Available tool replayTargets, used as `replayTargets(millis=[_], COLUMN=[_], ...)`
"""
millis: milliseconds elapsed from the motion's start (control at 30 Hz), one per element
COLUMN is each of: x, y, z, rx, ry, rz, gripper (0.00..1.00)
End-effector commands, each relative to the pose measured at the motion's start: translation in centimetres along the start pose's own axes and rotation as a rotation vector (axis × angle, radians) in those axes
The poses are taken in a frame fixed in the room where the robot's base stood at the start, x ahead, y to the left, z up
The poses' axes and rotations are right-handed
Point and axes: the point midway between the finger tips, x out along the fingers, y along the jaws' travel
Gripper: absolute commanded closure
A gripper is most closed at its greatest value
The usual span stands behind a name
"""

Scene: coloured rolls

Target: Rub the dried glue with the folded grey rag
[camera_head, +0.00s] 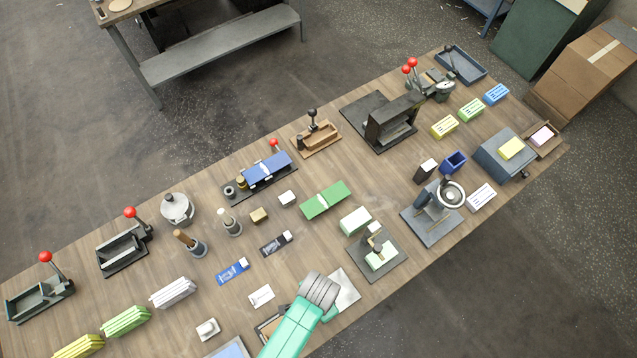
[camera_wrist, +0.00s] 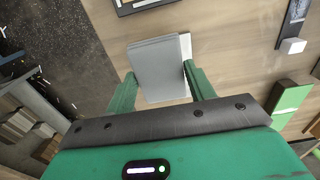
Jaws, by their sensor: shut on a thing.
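My gripper (camera_wrist: 158,84) has its two green fingers shut on the folded grey rag (camera_wrist: 157,62) in the wrist view. The rag is a flat grey rectangle between the fingers. A white edge (camera_wrist: 186,45) shows just behind its right side; I cannot tell whether rag and white surface touch. In the head view my green arm covers the gripper, beside a pale flat sheet (camera_head: 346,289) near the front edge of the bench. I cannot make out the dried glue for certain; a faint pale smear (camera_head: 376,203) shows on the wood.
The wooden bench (camera_head: 330,245) is crowded. A dark plate with a pale-green block (camera_head: 381,258) stands right of my arm. A white card (camera_head: 261,295) lies to its left, and a stand with a round dial (camera_head: 450,194) is farther right. Open floor lies beyond the front edge.

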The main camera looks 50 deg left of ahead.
Motion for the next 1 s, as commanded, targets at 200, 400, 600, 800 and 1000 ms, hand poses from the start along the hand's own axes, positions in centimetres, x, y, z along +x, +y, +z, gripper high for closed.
replayTargets(millis=[200, 400, 600, 800, 1000], x=[-2.1, -2.1, -2.1, -2.1, -2.1], y=[0.0, 0.0, 0.0, 0.0, 0.0], z=[0.0, 0.0, 0.0, 0.0, 0.0], rx=[0.001, 0.001, 0.001, 0.001, 0.001], ry=[0.001, 0.000, 0.000, 0.000, 0.000], rz=[0.000, 0.000, 0.000, 0.000, 0.000], gripper=[0.68, 0.68, 0.68, 0.68, 0.68])
